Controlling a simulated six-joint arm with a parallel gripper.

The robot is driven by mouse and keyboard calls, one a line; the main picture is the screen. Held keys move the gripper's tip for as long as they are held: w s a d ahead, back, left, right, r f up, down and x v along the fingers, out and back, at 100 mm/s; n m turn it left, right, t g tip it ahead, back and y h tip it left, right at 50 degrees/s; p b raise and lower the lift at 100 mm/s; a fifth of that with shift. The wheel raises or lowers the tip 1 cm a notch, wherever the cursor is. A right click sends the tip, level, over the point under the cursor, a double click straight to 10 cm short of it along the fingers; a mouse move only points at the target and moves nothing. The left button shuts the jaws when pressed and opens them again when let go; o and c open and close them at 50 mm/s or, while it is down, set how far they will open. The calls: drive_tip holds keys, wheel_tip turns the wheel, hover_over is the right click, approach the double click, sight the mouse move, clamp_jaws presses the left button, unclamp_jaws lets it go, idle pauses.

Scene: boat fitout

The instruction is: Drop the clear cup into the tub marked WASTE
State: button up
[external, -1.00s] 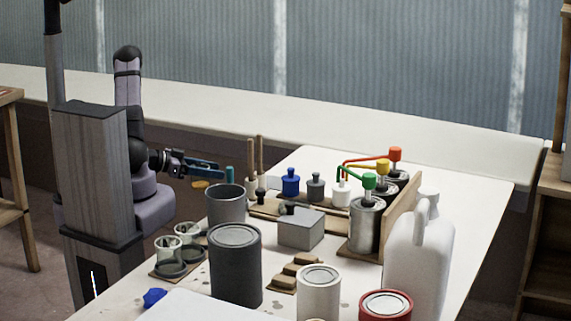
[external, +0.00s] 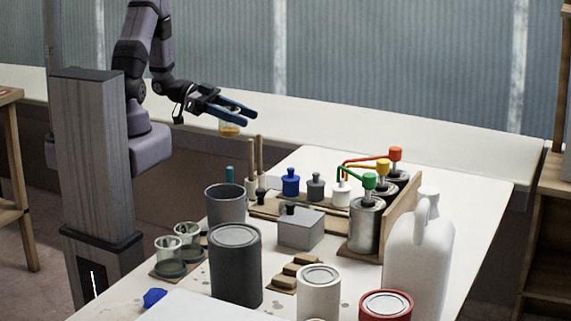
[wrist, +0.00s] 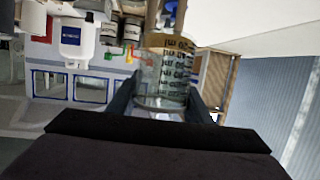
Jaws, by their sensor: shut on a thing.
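The clear cup (external: 230,121) has dark printed marks and amber stuff at one end. My gripper (external: 252,113) is shut on it and holds it in the air above the far left part of the table, clear of everything. In the wrist view the cup (wrist: 160,75) sits between the two fingers (wrist: 160,100). No tub with a readable WASTE mark shows. An open grey tub (external: 226,206) stands on the table below my gripper; its face shows no mark I can read. A larger dark grey can (external: 235,268) stands in front of it.
Two clear cups (external: 187,236) stand on a mat at the left. Upright brush handles (external: 259,160), small bottles (external: 291,182) and pump-topped cans (external: 367,225) stand farther back. A grey box (external: 300,230) and a white jug (external: 418,255) stand to the right.

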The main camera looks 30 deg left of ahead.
drive_tip(key=s+d+m+g+y+p, duration=0.1)
drive_tip(key=s+d+m+g+p, duration=0.2)
drive_tip(key=s, duration=0.4)
drive_tip(key=s+d+r+m+g+y+p, duration=0.1)
drive_tip(key=s+d+m+g+p, duration=0.3)
drive_tip(key=s, duration=0.4)
drive_tip(key=s+d+m+g+y+p, duration=0.3)
drive_tip(key=s+m+g+p, duration=0.1)
drive_tip(key=s, duration=0.4)
drive_tip(key=shift+d+r+m+g, duration=0.4)
drive_tip(key=shift+m+g, duration=0.1)
drive_tip(key=shift+g, duration=0.7)
drive_tip(key=shift+a+f, duration=0.1)
wheel_tip(320, 180, down, 6)
drive_tip(key=b, duration=0.5)
drive_tip(key=shift+b, duration=0.35)
drive_tip(key=o, duration=1.1)
